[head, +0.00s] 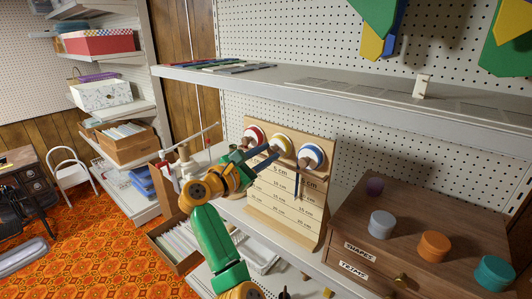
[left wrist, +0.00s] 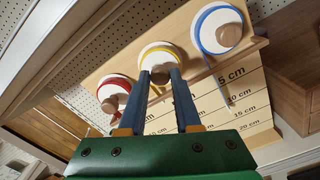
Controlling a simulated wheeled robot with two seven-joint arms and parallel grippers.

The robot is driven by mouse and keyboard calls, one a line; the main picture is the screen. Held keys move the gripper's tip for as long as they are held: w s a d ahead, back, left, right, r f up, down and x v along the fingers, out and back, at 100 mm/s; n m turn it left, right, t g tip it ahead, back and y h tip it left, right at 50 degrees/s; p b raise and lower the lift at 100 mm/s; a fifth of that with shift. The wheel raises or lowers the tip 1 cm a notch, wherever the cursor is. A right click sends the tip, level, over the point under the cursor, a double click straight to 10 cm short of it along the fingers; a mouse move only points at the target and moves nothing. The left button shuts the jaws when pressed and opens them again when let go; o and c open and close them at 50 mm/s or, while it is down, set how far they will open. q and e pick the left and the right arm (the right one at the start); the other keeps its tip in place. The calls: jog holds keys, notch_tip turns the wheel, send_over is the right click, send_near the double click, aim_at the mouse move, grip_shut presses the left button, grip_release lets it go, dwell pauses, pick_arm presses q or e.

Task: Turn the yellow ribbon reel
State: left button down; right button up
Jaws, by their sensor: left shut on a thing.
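The yellow ribbon reel (head: 283,136) is the middle one of three reels on an upright wooden board (head: 313,226) with a cm scale. In the left wrist view the yellow reel (left wrist: 158,47) is a white disc with a yellow ring and a wooden knob. My left gripper (head: 268,154) reaches it from the front, with its two dark fingers shut on the knob. The fingertips (left wrist: 160,75) partly cover the knob. The red reel (head: 254,134) is to its left and the blue reel (head: 311,155) to its right. My right gripper is not in view.
A wooden drawer cabinet (head: 352,222) stands to the right, with grey, orange and teal round pieces on top. A grey shelf (head: 340,88) runs above the reels. Bins and shelves with boxes are at the left.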

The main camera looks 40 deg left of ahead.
pick_arm(q)
jog(key=c, duration=0.6)
grip_release()
jog(key=shift+s, duration=0.1)
jog(key=s+b, duration=0.2)
jog(key=s, duration=0.5)
jog(key=shift+a+b, duration=0.3)
jog(key=shift+b, duration=0.1)
